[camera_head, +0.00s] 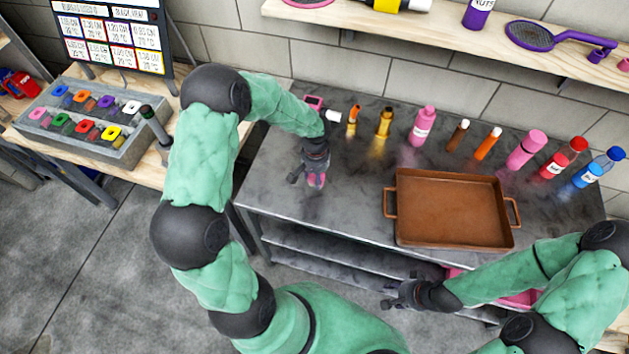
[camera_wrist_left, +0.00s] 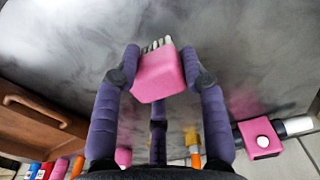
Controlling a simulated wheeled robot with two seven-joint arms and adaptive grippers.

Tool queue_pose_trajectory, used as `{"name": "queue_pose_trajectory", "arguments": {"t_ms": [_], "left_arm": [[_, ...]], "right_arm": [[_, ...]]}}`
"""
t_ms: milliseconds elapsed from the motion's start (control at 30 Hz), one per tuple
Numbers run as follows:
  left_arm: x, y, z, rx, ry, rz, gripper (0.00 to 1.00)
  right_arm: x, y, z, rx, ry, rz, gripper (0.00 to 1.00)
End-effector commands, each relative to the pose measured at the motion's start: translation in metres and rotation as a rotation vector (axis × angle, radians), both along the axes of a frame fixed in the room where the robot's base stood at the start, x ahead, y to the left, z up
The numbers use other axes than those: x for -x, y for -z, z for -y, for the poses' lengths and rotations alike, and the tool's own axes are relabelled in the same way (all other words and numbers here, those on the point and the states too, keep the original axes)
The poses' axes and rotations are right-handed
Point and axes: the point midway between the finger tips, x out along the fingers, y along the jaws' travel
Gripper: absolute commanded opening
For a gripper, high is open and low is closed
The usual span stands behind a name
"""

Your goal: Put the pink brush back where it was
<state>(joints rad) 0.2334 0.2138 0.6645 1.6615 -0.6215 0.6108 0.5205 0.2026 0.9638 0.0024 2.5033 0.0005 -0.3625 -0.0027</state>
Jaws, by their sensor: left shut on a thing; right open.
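The pink brush (camera_head: 317,181) is in my left gripper (camera_head: 309,177), over the left part of the dark grey table. I cannot tell whether the brush touches the table top. My right gripper (camera_head: 395,293) is open and empty, low in front of the table's front edge.
A brown tray (camera_head: 400,236) with two handles sits on the table (camera_head: 270,180). Several bottles and tubes line the back, including a pink bottle (camera_head: 422,127). A pink block with a white button (camera_wrist_left: 262,138) lies beside my left gripper. A wall shelf (camera_head: 420,30) hangs above.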

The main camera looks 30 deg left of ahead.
Motion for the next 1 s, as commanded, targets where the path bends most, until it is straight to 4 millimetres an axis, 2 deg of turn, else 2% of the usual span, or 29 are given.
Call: {"name": "queue_pose_trajectory", "arguments": {"t_ms": [267,667,700,767,1000], "left_arm": [[-0.002,0.035,-0.004,0.000,-0.001,-0.001,0.07],[-0.002,0.040,-0.004,0.000,-0.001,0.000,0.07],[-0.002,0.040,-0.004,0.000,-0.001,0.000,0.49],[-0.002,0.039,-0.004,0.000,0.000,0.000,0.66],[-0.002,0.039,-0.004,0.000,-0.001,0.000,0.67]], "right_arm": [[0.000,0.009,0.000,0.000,0.000,0.000,0.44],[0.000,0.012,0.000,0.000,0.000,0.000,0.44],[0.000,0.012,0.000,0.000,0.000,0.000,0.44],[0.000,0.011,0.000,0.000,0.000,0.000,0.44],[0.000,0.011,0.000,0.000,0.000,0.000,0.44]]}}
